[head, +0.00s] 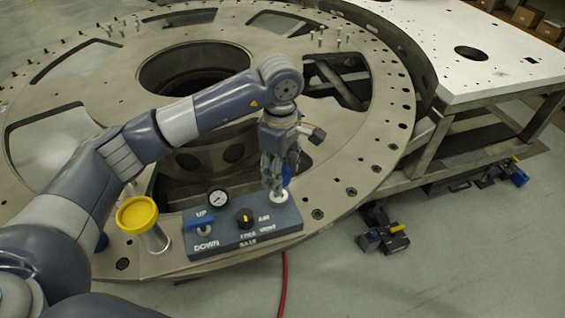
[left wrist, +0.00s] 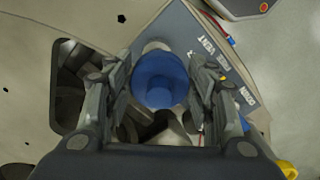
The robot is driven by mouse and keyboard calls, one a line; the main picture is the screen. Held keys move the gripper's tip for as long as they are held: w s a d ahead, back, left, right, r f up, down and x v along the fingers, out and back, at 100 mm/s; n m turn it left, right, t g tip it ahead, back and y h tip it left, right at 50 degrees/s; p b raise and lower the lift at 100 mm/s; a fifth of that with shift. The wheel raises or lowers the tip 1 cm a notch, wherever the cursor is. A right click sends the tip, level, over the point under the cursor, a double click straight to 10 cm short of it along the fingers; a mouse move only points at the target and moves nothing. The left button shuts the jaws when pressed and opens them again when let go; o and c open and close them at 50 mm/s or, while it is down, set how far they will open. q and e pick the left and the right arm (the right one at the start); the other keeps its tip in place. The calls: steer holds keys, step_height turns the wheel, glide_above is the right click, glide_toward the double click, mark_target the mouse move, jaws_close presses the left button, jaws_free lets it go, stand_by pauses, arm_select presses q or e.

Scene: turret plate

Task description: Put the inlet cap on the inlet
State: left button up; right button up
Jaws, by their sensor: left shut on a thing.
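The inlet cap, a blue round piece (left wrist: 160,80), is between the fingers of my left gripper (left wrist: 160,68) in the left wrist view, and my left gripper is shut on it. In the head view my left gripper (head: 279,172) points down over the right end of the grey control box (head: 270,240), and a bit of blue shows beside its fingers. A small white round fitting (head: 280,197), which looks like the inlet, sits on the box just below the fingers. Whether the cap touches it is hard to tell. My right gripper is not in view.
The box has a gauge (head: 218,197), a blue lever (head: 201,222) and a black knob (head: 244,217). A yellow-topped metal cylinder (head: 155,238) stands left of it. The large turret plate (head: 350,205) has openings beside the gripper. A red hose (head: 283,285) hangs in front.

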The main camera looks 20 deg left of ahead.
arm_select(q)
step_height(320, 180, down, 2)
steer(key=shift+b, duration=0.3)
steer(key=f, duration=0.1)
steer(key=f+b, duration=0.2)
steer(key=shift+w+f, duration=0.3)
steer(key=shift+f, duration=0.05)
steer(key=shift+f+b, duration=0.2)
steer(key=shift+b, duration=0.1)
steer(key=shift+f, duration=0.1)
steer(key=shift+f+b, duration=0.1)
steer(key=shift+b, duration=0.3)
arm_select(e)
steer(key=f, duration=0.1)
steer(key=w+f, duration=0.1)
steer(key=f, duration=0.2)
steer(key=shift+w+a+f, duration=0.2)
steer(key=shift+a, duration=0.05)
